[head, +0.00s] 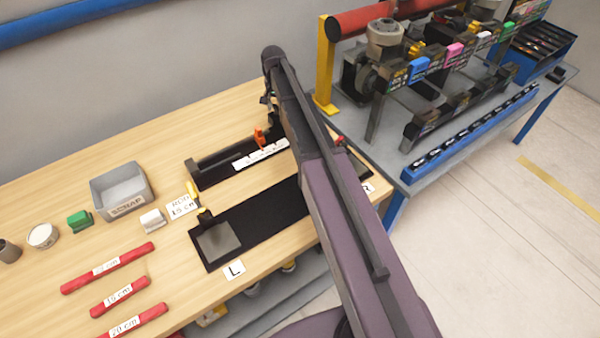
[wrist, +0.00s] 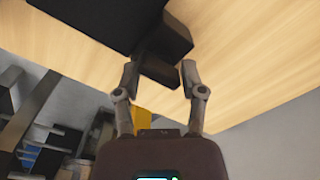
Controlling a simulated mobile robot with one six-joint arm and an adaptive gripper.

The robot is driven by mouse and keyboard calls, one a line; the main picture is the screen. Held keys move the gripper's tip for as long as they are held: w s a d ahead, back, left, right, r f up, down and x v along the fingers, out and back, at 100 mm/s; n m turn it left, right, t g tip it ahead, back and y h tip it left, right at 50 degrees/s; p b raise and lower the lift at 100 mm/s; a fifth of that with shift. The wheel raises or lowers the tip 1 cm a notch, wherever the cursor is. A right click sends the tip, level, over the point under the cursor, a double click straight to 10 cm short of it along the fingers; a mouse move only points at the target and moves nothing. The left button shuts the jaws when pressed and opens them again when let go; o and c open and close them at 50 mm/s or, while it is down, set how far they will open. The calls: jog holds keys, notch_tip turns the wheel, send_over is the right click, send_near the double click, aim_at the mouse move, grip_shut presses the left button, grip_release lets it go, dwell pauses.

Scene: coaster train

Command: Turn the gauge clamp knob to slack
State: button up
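The gauge is a black rail (head: 214,173) with a white scale strip (head: 262,154) on the wooden table in the head view. An orange piece (head: 259,137) stands up on it; I cannot tell whether this is the clamp knob. My arm covers the gauge's right part, and my gripper is hidden there. In the wrist view my gripper (wrist: 160,68) has its two fingertips apart. A dark block (wrist: 160,71) lies between or just beyond them. I cannot tell whether the fingertips touch it, nor the knob's setting.
A grey scrap bin (head: 122,190) and red rods (head: 108,268) are at left. A grey bench (head: 388,165) with a loaded rack stands at right.

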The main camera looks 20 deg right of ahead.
aim_at(277, 106)
jog(key=m, duration=0.3)
jog(key=shift+m, duration=0.4)
notch_tip(277, 106, up, 14)
jog(key=p, duration=1.4)
jog(key=s+f+n+b, duration=0.3)
jog(key=s+f+b, duration=0.2)
jog(key=s, duration=0.4)
jog(key=s+f+n+b, duration=0.3)
jog(key=s+f+b, duration=0.2)
jog(key=s, duration=0.4)
jog(key=s+f+n+b, duration=0.3)
jog(key=s+f+b, duration=0.2)
jog(key=s, duration=0.4)
jog(key=shift+s+f+n, duration=0.2)
jog(key=shift+s+n, duration=0.1)
jog(key=shift+s, duration=0.05)
jog(key=shift+s+f+n+b, duration=0.3)
jog(key=shift+s+b, duration=0.2)
jog(key=shift+s, duration=0.25)
